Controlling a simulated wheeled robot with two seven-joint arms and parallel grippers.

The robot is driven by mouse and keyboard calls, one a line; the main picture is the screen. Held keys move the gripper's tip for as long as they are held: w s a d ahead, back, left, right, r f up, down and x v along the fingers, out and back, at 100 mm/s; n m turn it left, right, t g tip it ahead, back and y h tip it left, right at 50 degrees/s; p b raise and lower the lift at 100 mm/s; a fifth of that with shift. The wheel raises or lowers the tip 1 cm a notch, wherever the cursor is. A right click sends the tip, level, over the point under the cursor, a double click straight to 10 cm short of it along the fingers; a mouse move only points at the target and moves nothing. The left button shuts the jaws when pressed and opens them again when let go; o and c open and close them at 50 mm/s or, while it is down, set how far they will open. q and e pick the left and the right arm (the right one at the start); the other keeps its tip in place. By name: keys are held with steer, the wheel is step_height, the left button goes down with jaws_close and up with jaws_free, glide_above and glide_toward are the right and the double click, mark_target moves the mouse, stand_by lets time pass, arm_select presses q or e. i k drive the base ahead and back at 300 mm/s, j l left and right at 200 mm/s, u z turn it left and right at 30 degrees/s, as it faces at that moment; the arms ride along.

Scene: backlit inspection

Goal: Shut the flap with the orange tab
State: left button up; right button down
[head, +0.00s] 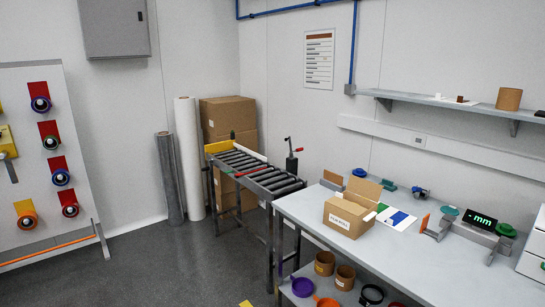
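An open cardboard box (346,217) with a white label on its front stands on the grey workbench (430,262). Its back flap (367,190) stands up. A white piece with a small green mark (379,208) shows at its right side; I cannot tell whether it belongs to a flap. I cannot make out an orange tab on the box. A small upright orange piece (425,223) stands farther right on the bench, beside a measuring device. Neither of my grippers is in view.
The measuring device has a green "mm" display (481,220). A printed sheet (398,218) lies right of the box. A roller conveyor (255,169) stands left of the bench. A panel with coloured knobs (40,160) stands far left. The floor (180,260) between is mostly clear.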

mark_target(367, 189)
steer(key=l, duration=0.4)
steer(key=i+l+z, duration=0.15)
steer(key=l, duration=0.7)
